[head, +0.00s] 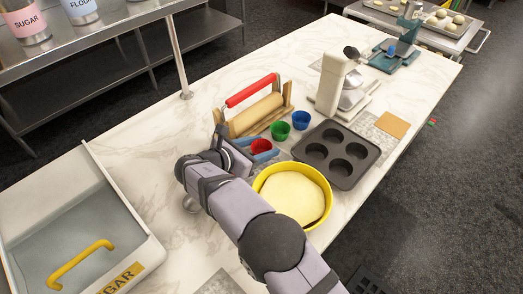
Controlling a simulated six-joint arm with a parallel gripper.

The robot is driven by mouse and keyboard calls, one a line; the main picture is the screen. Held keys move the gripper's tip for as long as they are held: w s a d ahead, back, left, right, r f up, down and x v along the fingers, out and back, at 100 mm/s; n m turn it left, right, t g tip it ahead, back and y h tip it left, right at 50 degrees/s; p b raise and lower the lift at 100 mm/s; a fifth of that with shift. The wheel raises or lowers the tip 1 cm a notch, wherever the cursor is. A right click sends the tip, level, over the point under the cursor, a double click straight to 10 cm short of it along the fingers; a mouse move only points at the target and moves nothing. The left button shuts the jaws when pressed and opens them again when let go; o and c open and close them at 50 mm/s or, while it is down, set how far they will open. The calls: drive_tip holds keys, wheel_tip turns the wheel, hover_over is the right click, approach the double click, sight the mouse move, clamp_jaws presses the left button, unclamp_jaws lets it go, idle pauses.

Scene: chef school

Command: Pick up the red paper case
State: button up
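The red paper case (261,146) is on the marble counter, at the near left end of a row with a green and a blue case. My gripper (259,148) has its two blue fingers apart, one on the far left side of the red case and one on its near side. The red case shows between them, with its lower edge partly hidden by the near finger. I cannot tell whether either finger touches it.
The green case (280,131) and blue case (301,120) stand close by. A rolling pin (256,115) on a wooden stand is behind. A dark muffin tin (357,164) is to the right. A yellow bowl of dough (325,187) is close in front.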

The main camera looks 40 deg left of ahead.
drive_tip(key=shift+r, duration=0.1)
wheel_tip(320, 180, up, 10)
drive_tip(key=b, duration=0.2)
idle(0.6)
